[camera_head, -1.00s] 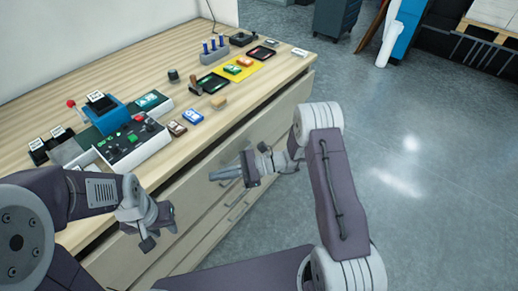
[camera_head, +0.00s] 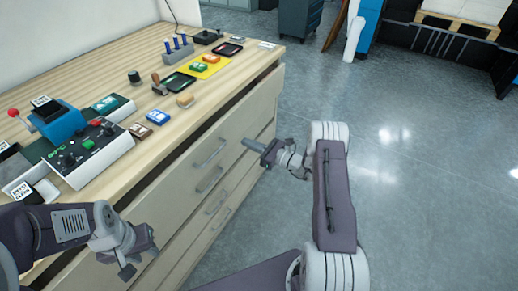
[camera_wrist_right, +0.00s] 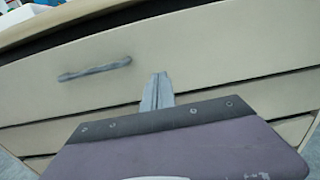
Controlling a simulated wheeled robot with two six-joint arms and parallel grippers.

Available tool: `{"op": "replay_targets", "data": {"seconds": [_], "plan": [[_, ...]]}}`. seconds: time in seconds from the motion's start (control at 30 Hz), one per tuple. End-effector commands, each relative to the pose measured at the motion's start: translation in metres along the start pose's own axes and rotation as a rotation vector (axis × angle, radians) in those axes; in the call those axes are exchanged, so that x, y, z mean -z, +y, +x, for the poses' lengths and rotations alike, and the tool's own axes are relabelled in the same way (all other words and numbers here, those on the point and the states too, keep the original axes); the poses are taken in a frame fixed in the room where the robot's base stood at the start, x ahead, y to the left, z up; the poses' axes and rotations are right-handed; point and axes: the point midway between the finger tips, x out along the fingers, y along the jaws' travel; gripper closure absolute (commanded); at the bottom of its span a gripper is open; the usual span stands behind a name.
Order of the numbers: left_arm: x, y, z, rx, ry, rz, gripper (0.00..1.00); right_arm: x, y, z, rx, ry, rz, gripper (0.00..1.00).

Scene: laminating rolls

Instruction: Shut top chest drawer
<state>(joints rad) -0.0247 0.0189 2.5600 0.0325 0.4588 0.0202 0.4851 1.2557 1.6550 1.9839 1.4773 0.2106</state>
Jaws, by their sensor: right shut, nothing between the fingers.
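The wooden chest's top drawer (camera_head: 234,128) stands a little out, with a dark gap between its upper edge and the worktop. Its grey bar handle (camera_head: 210,152) is in clear view. In the right wrist view the drawer front (camera_wrist_right: 215,50) fills the upper part, with the handle (camera_wrist_right: 95,69) left of the fingers. My right gripper (camera_head: 247,144) is shut and empty, in front of the drawer front and right of the handle. Its shut fingers (camera_wrist_right: 158,90) point at the front; I cannot tell if they touch. My left gripper (camera_head: 138,260) hangs before the chest's near end; its jaw opening is unclear.
On the worktop (camera_head: 110,72) stand a control box (camera_head: 90,145), a blue press (camera_head: 60,122), stamps, a yellow mat (camera_head: 206,68) and other small items. Closed-looking lower drawers (camera_head: 215,203) lie below. The floor (camera_head: 400,190) on the right is clear.

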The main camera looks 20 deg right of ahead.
Motion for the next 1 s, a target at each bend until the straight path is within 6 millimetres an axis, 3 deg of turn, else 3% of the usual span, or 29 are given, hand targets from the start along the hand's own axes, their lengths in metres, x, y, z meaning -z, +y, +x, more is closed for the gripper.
{"op": "replay_targets", "data": {"seconds": [0.1,0.3,0.77,1.0], "plan": [[0.0,0.0,0.004,0.0,0.0,0.0,0.67,0.001,0.001,0.025,-0.003,-0.001,-0.002,1.0],[-0.001,0.0,0.008,0.0,0.0,0.0,0.67,0.001,0.0,0.052,-0.001,0.0,-0.001,1.0],[-0.001,0.0,0.009,0.0,0.0,0.0,0.67,0.001,0.0,0.06,0.0,0.001,0.0,1.0],[-0.004,-0.001,0.033,0.0,0.0,0.0,0.67,0.005,0.0,0.098,-0.002,0.0,-0.004,1.0]]}}
